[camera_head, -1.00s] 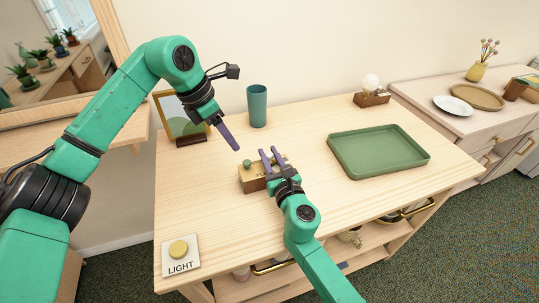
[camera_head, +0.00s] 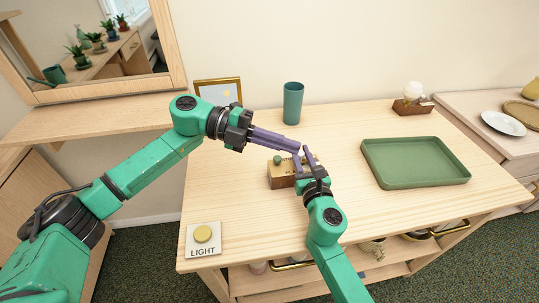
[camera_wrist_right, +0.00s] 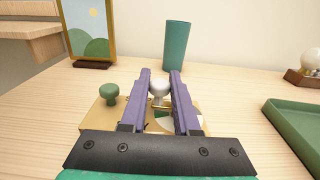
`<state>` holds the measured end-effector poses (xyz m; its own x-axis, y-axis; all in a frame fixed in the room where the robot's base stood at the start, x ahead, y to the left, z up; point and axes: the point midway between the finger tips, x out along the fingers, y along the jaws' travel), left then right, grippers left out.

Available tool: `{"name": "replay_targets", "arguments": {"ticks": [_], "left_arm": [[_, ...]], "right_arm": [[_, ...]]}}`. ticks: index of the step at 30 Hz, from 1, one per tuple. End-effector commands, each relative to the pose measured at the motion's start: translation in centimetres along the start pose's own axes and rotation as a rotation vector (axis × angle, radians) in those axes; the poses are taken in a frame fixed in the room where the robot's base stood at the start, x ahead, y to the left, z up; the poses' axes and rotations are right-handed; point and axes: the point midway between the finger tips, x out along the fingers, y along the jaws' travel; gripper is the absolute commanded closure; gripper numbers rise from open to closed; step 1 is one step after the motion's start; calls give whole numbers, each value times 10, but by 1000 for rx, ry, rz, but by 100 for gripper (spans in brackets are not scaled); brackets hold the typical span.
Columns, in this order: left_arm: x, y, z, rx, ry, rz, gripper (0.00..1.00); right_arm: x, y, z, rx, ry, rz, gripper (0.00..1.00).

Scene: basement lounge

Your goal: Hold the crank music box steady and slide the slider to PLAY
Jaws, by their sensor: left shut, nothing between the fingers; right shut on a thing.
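The crank music box (camera_head: 283,172) is a small wooden box with a brass-coloured top on the table, with a green knob (camera_head: 277,159) at its left. My right gripper (camera_head: 308,157) is at its right end. In the right wrist view, its purple fingers (camera_wrist_right: 160,80) are shut on a pale round knob (camera_wrist_right: 159,86) of the box, and the green knob (camera_wrist_right: 109,92) stands to the left. My left gripper (camera_head: 297,146) is shut and empty above the box, its fingers pointing right, close to the right fingertips. The slider and its markings are hidden or too small to tell.
A teal cup (camera_head: 293,103) and a framed picture (camera_head: 219,92) stand behind the box. A green tray (camera_head: 415,181) lies to the right. A LIGHT button (camera_head: 203,235) is at the front left. The table between button and box is clear.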

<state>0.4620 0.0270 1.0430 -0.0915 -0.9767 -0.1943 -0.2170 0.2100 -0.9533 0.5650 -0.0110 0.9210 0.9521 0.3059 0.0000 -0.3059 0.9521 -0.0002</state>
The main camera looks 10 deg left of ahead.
Motion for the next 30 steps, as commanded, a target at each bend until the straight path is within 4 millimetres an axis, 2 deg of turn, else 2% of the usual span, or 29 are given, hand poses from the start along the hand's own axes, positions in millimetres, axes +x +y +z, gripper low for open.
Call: {"name": "replay_targets", "arguments": {"ticks": [2, 4, 7, 9, 12, 15, 19, 30], "left_arm": [[-15, -4, 3, -365, 8, -203, 100], [-34, -5, 14, -724, 32, -388, 100], [-65, 14, 40, -1262, 94, -642, 100], [-85, 42, 59, -1633, 154, -809, 100], [-105, 90, 77, -2079, 244, -1011, 100], [-114, 129, 84, -2367, 316, -1148, 100], [-117, 148, 86, -2506, 360, -1219, 100], [-114, 145, 91, -2504, 367, -1220, 100]], "right_arm": [[0, 0, -1, -1, 2, 0, 100], [0, 0, -1, -1, 2, 0, 100], [0, 0, -1, -1, 2, 0, 100], [0, 0, -1, -1, 2, 0, 100], [0, 0, -1, -1, 2, 1, 100], [0, 0, -1, -1, 2, 1, 100], [0, 0, -1, -1, 2, 1, 100], [0, 0, -1, 0, 2, 1, 100]]}}
